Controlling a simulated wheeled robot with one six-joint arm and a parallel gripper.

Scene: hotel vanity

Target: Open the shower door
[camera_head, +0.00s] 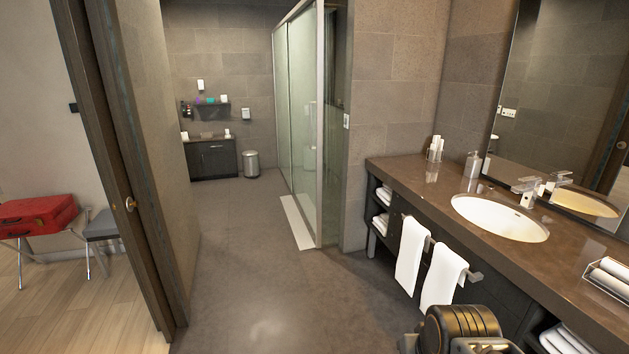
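The shower door (301,97) is a tall glass panel in a metal frame, along the right side of the passage in the middle distance. A glass wall continues farther back from it. I cannot tell from here whether it is fully shut, and its handle is hard to make out. A pale strip or mat (297,222) lies on the floor along its foot. A dark rounded part at the bottom right edge is part of my own arm. My gripper's fingers do not show.
The grey floor (240,260) ahead is clear. At right stands a vanity counter (425,177) with a sink (500,217) and hanging towels (411,255). At left is a door frame (120,160), with a red suitcase (38,214) beyond. A bin (251,163) stands far back.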

